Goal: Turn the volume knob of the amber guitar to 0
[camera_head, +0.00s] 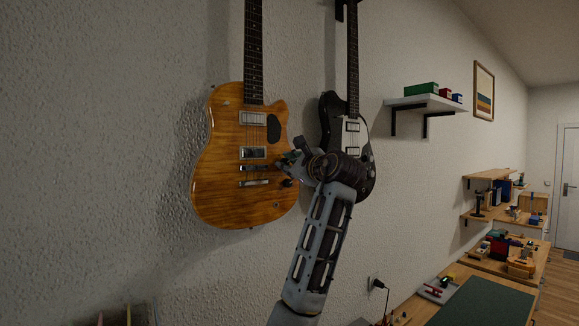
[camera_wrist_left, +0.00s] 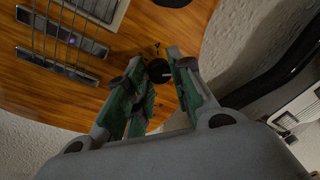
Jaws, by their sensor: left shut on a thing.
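The amber guitar (camera_head: 225,200) hangs on the wall, its glossy wood body facing me. In the wrist view its body (camera_wrist_left: 125,55) fills the upper left, with the metal bridge and strings. My left gripper (camera_head: 288,160) is at the body's right edge. In the head view another dark knob (camera_head: 287,183) shows just below the gripper. The knob's scale is too small to read.
A black guitar (camera_head: 328,110) hangs close to the right, partly behind my arm. A wall shelf (camera_head: 420,103) with small boxes is farther right. Workbenches with tools stand at lower right, one with a green mat (camera_head: 485,305). The wall left of the amber guitar is clear.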

